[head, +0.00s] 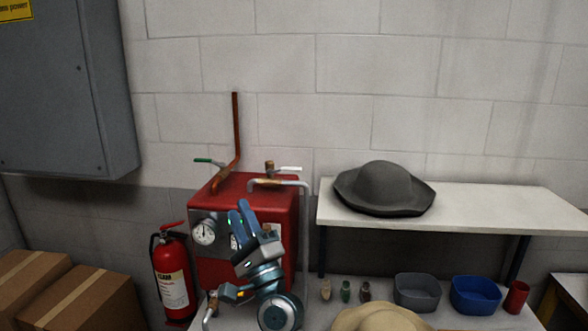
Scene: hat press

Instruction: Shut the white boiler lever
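The red boiler (262,192) stands against the wall, with gauges on its grey front panel. The white lever (290,169) sits on a brass valve (269,166) at the boiler's top right and points right, roughly level, above a bent grey pipe (290,183). A green lever (203,160) is at the top left by the copper pipe (236,130). My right gripper (238,208) is in front of the boiler, below the white lever and apart from it in the picture. Its blue fingers point up and lie close together, with nothing seen between them. My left gripper is not in view.
A fire extinguisher (173,280) stands left of the boiler, beside cardboard boxes (85,300). At right, a white shelf (480,205) holds a grey hat (385,188). Below it are grey (417,291) and blue (475,295) bins, a red cup (516,297) and a tan hat (380,318).

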